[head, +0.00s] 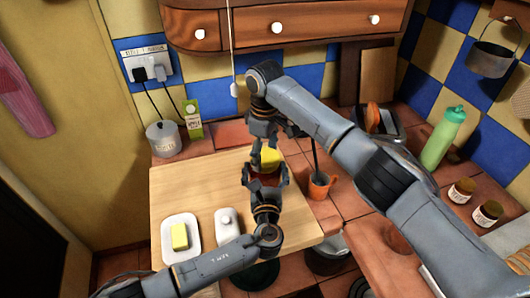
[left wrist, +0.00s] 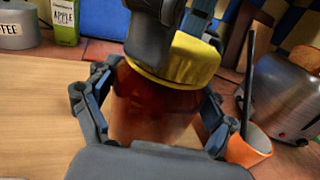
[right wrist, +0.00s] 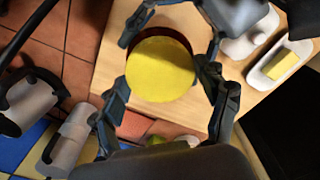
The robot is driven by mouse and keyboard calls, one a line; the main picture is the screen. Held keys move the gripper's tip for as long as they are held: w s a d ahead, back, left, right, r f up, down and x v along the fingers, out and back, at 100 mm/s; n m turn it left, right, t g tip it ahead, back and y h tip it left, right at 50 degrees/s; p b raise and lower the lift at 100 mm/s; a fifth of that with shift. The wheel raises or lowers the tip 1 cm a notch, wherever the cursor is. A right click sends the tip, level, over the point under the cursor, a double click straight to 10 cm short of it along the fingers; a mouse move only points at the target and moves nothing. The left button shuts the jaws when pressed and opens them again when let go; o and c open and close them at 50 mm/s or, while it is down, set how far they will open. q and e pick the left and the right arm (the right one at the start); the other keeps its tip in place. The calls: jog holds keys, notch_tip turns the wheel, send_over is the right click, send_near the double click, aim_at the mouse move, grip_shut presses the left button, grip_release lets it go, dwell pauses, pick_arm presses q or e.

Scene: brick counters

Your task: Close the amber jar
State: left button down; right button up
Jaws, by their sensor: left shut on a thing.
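The amber jar (left wrist: 150,105) stands upright with dark red-brown contents, near the far right part of the wooden board. My left gripper (head: 265,178) is shut on the jar's body, one finger on each side. A yellow lid (head: 268,157) is at the top of the jar; it also shows in the left wrist view (left wrist: 192,62) and from above in the right wrist view (right wrist: 160,70). I cannot tell whether it is fully seated. My right gripper (right wrist: 166,80) points down over the lid, its fingers open on either side of it. My right arm hides part of the lid.
The wooden board (head: 185,200) carries a butter dish (head: 168,250) and a white lidded dish (head: 235,240) in front. An orange mug (head: 320,187) stands right of the jar, with a toaster (head: 385,122) behind. A coffee tin (head: 163,139) and apple carton (head: 193,118) stand at back left.

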jog(key=shift+c, duration=0.2)
jog(key=o, duration=1.4)
jog(key=shift+c, duration=0.2)
jog(key=shift+r, duration=0.15)
notch_tip(320, 180, up, 12)
pick_arm(q)
grip_release()
pick_arm(e)
jog(key=shift+f, duration=0.2)
